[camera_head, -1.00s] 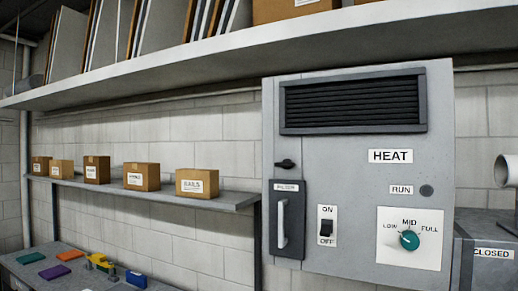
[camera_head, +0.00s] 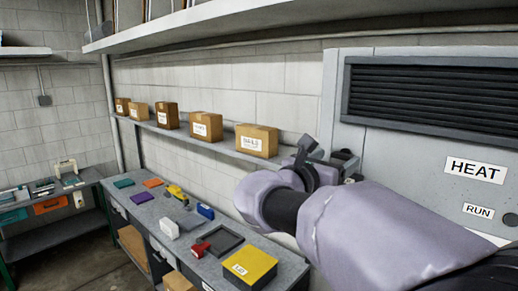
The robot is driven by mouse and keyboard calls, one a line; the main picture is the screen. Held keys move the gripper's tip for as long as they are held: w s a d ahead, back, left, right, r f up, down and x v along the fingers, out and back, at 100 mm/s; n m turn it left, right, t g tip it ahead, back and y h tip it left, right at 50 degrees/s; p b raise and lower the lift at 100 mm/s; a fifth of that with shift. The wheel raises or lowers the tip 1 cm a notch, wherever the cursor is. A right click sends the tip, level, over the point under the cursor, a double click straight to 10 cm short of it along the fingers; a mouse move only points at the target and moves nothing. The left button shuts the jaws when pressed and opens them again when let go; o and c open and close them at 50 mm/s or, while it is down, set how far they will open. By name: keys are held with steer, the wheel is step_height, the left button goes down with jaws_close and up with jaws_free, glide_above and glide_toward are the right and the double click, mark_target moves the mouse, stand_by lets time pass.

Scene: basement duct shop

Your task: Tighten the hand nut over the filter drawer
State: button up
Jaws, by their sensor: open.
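The grey heater cabinet (camera_head: 400,150) with the black louvre and HEAT label is at the right. My gripper (camera_head: 328,157) is open at the cabinet's left edge, with its dark fingers pointing toward the wall and the panel. My arm covers the lower left of the cabinet, so the filter drawer is hidden. I cannot clearly tell the hand nut from the dark gripper parts there, nor whether the fingers touch it. Nothing is visibly held.
A wall shelf (camera_head: 222,142) with several cardboard boxes runs left of the cabinet. Below, the workbench (camera_head: 205,263) carries a yellow box (camera_head: 250,266), a dark frame (camera_head: 218,241) and small coloured items. An upper shelf (camera_head: 240,22) overhangs.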

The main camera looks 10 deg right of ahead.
mark_target(343, 156)
steer(key=shift+x, duration=1.45)
steer(key=c, duration=1.4)
steer(key=shift+o, duration=0.2)
steer(key=m+b, duration=0.3)
steer(key=b, duration=0.2)
steer(key=shift+s+f+m, duration=0.1)
steer(key=shift+f+m, duration=0.2)
steer(key=shift+m, duration=0.1)
steer(key=m+b, duration=0.4)
steer(key=b, duration=0.1)
steer(key=shift+s+m, duration=0.1)
steer(key=shift+m, duration=0.2)
steer(key=m+b, duration=0.4)
steer(key=shift+b, duration=0.4)
steer(key=m+b, duration=0.3)
steer(key=m, duration=0.2)
steer(key=shift+d+b, duration=0.1)
steer(key=shift+b, duration=0.25)
steer(key=shift+r+m, duration=0.1)
steer(key=shift+m, duration=0.3)
